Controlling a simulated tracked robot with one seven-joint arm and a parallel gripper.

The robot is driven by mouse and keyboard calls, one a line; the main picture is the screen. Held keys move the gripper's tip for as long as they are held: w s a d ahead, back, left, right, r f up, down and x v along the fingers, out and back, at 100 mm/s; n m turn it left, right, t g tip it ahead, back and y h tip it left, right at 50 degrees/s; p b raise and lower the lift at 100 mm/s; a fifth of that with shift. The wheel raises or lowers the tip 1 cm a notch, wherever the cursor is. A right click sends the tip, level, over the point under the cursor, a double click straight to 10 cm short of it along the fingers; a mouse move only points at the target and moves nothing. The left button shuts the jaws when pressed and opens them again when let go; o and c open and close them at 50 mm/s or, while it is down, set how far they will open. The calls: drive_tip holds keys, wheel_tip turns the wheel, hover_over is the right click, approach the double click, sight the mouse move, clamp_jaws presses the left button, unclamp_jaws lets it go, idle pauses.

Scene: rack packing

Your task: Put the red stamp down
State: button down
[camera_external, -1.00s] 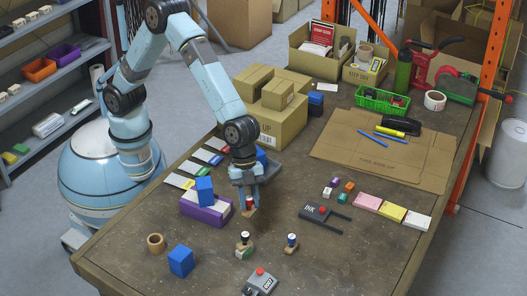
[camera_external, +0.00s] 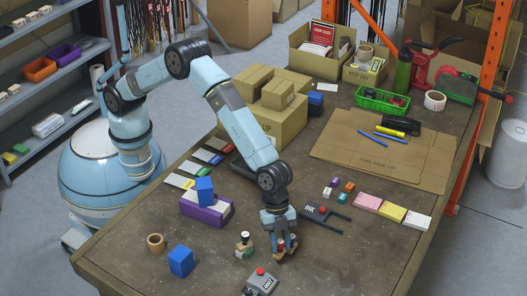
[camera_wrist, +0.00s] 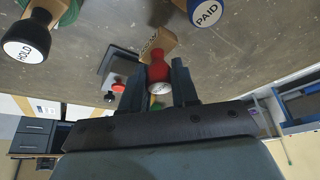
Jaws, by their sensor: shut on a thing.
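The red stamp (camera_wrist: 158,68), with a red handle and a wooden base, is held between the two dark fingers of my gripper (camera_wrist: 160,82) in the wrist view. My gripper (camera_external: 280,240) is shut on it, low over the front part of the table in the external view. The stamp's base (camera_external: 284,256) shows beneath the fingers; whether it touches the table is unclear. The black HOLD stamp (camera_wrist: 27,38) stands to the left and the blue PAID stamp (camera_wrist: 206,12) to the right in the wrist view. In the external view my gripper largely hides the blue stamp.
The black stamp (camera_external: 245,242) stands left of my gripper. An ink pad marked INK (camera_external: 318,211) lies behind it to the right, and a grey device with a red knob (camera_external: 260,282) in front. Table room is free at right.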

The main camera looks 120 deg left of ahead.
sight(282, 250)
drive_tip(key=shift+w+d+f, duration=0.1)
drive_tip(key=shift+w+f, duration=0.15)
drive_tip(key=shift+f, duration=0.3)
wheel_tip(282, 250, down, 3)
drive_tip(key=shift+r, duration=0.2)
drive_tip(key=c, duration=0.9)
unclamp_jaws()
drive_tip(key=shift+o, duration=0.2)
